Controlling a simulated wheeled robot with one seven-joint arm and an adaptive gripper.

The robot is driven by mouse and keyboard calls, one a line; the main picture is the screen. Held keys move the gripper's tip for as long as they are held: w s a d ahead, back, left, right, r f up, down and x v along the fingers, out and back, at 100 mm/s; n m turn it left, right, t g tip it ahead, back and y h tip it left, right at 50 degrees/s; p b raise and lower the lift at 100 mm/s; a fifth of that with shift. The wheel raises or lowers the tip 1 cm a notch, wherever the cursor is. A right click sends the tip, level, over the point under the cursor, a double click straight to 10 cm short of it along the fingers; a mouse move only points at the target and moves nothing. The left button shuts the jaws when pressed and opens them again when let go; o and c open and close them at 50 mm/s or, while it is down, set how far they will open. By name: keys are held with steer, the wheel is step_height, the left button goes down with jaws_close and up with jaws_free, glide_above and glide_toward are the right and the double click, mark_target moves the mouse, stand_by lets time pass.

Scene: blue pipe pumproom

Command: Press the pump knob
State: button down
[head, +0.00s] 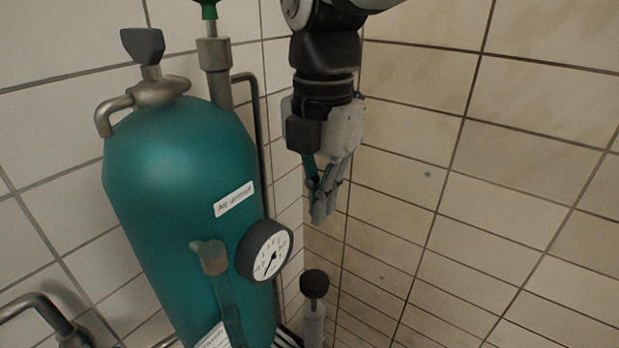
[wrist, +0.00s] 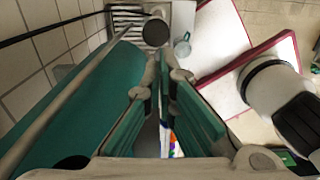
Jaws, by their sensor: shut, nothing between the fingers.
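The pump knob (head: 314,284) is a dark round cap on top of a light grey upright cylinder, low in the middle of the head view. In the wrist view the knob (wrist: 157,33) shows as a dark disc near the top, just beyond the fingertips. My gripper (head: 321,216) points down above the knob, with a clear gap between them in the head view. Its fingers are shut and empty. The gripper's green-padded fingers also show in the wrist view (wrist: 166,75). The lower part of the pump is cut off in the head view.
A large teal tank (head: 160,180) with a round gauge (head: 264,250) stands left of my gripper and the knob. Thin pipes run beside it. Tiled walls meet in a corner behind. A white panel with red edges (wrist: 210,45) lies right in the wrist view.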

mark_target(318, 281)
step_height(318, 281, down, 14)
steer(key=shift+p, duration=0.35)
stand_by(0.5)
step_height(318, 281, down, 6)
steer(key=b, duration=0.3)
steer(key=shift+f, duration=0.1)
steer(key=shift+s, duration=0.1)
